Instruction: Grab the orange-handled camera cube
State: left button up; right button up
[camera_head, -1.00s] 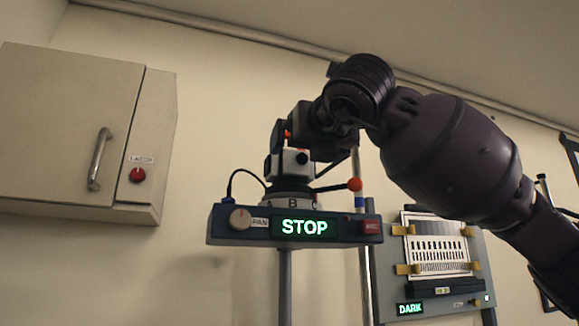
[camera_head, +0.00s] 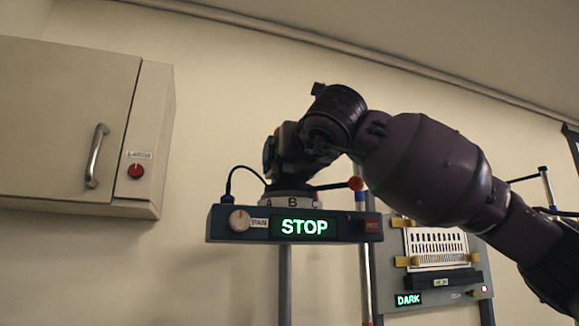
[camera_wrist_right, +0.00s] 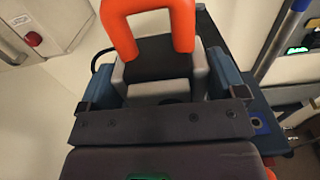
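The camera cube (camera_wrist_right: 158,88) has a light grey body and a thick orange loop handle (camera_wrist_right: 122,30). In the wrist view it lies between the fingers of my right gripper (camera_wrist_right: 163,88). The fingers stand wide apart, one on each side of the cube; I cannot tell if they touch it. In the head view my right gripper (camera_head: 283,150) is over the pan head and hides nearly all of the cube. My left gripper is not in view.
The pan box (camera_head: 225,224) with a lit STOP display and a lettered dial (camera_head: 291,199) is just below. A wall cabinet (camera_head: 65,120) is left, a DARK chart panel (camera_head: 385,265) right.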

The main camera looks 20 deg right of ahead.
jog(key=c, duration=0.5)
jog(key=shift+r, duration=0.1)
jog(key=shift+c, duration=0.6)
jog(key=shift+r, duration=0.1)
